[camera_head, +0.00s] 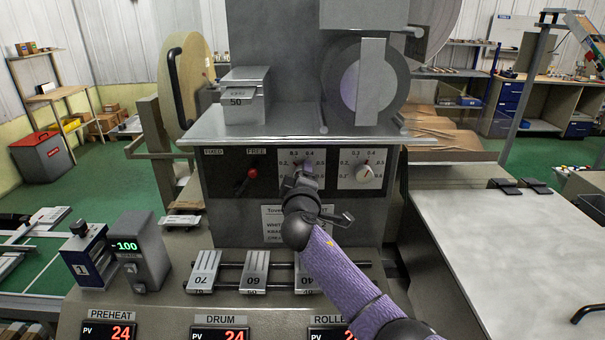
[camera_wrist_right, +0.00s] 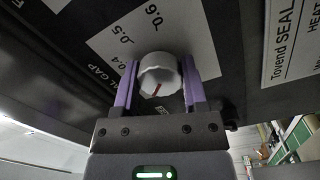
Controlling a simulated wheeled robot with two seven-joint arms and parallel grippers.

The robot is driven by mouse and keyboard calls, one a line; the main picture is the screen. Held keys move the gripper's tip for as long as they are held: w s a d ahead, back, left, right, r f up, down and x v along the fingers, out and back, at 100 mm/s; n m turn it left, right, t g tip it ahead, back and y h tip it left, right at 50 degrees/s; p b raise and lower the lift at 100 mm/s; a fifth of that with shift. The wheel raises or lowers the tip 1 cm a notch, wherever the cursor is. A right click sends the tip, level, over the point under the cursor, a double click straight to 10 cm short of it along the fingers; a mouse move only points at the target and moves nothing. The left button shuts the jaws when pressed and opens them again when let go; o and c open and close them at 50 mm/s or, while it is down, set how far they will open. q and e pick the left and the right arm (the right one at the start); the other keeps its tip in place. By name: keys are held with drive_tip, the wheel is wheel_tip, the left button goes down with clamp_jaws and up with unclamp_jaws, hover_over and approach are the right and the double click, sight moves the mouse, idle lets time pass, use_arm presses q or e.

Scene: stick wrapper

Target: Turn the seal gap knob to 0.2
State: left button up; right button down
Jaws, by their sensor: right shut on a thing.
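The seal gap knob (camera_wrist_right: 158,72) is pale and round with a red mark, on a white dial plate (camera_wrist_right: 120,35) in the right wrist view. The plate shows 0.4, 0.5 and 0.6. The red mark shows on the knob's near side; I cannot tell which number it points to. My right gripper (camera_wrist_right: 160,82) has its purple fingers on both sides of the knob, shut on it. In the head view my right gripper (camera_head: 306,176) is at the left of two dials and hides most of that knob. My left gripper is not in view.
A second white knob (camera_head: 364,174) sits on the dial to the right. A red-tipped lever (camera_head: 251,174) is on the panel to the left. The machine's metal top (camera_head: 300,122) overhangs the panel. Metal blocks (camera_head: 254,270) on rails stand below. A pale table (camera_head: 500,235) is at right.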

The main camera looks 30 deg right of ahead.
drive_tip(key=n+p, duration=0.1)
drive_tip(key=n, duration=0.3)
drive_tip(key=shift+n, duration=0.4)
drive_tip(key=shift+p, duration=0.3)
drive_tip(key=shift+c, duration=0.7)
unclamp_jaws()
drive_tip(key=shift+s+a, duration=0.1)
drive_tip(key=v, duration=0.9)
drive_tip(key=shift+s+p, duration=0.35)
drive_tip(key=shift+a+f, duration=0.1)
drive_tip(key=shift+a, duration=0.05)
